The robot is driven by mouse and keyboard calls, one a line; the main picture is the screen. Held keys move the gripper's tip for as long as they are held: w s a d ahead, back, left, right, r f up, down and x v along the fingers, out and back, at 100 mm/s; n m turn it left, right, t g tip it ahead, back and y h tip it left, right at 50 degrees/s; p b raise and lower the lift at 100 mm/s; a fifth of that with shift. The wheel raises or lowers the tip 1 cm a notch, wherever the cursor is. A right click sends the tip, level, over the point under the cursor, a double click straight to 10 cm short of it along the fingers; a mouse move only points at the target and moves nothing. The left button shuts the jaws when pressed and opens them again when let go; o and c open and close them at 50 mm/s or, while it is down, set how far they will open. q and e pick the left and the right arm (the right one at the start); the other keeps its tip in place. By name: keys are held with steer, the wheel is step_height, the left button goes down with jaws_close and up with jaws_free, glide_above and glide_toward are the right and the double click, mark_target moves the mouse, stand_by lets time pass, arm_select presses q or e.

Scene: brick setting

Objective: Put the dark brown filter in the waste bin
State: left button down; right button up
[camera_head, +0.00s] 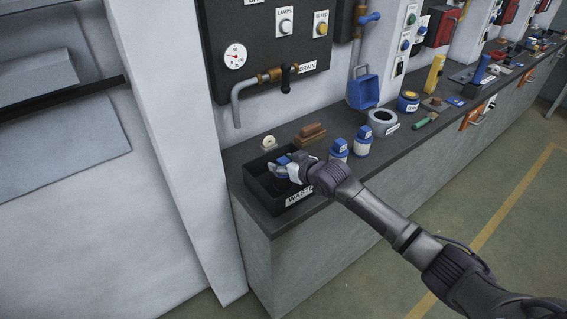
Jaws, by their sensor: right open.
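The waste bin (262,199) is a black open box with a partly covered "WAST" label on its front, at the near left end of the dark counter. My right gripper (284,171) is open, with its blue and grey fingers down at the bin's opening. Gripper and arm hide much of the bin's inside. I cannot make out a dark brown filter in the bin or between the fingers. A brown block-like object (310,135) lies on the counter behind the bin; I cannot tell if it is a filter. My left gripper is not in view.
Two blue-capped bottles (362,142) stand right of the bin, close to my right arm. A cream round item (268,143) stands behind it. A grey ring (382,121), a blue-yellow can (408,102) and a green-handled trowel (425,122) lie farther along. A drain pipe (237,104) hangs above.

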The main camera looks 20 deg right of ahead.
steer(key=shift+r, duration=0.15)
steer(key=b+v, duration=0.1)
steer(key=v, duration=1.1)
steer(key=shift+s, duration=0.1)
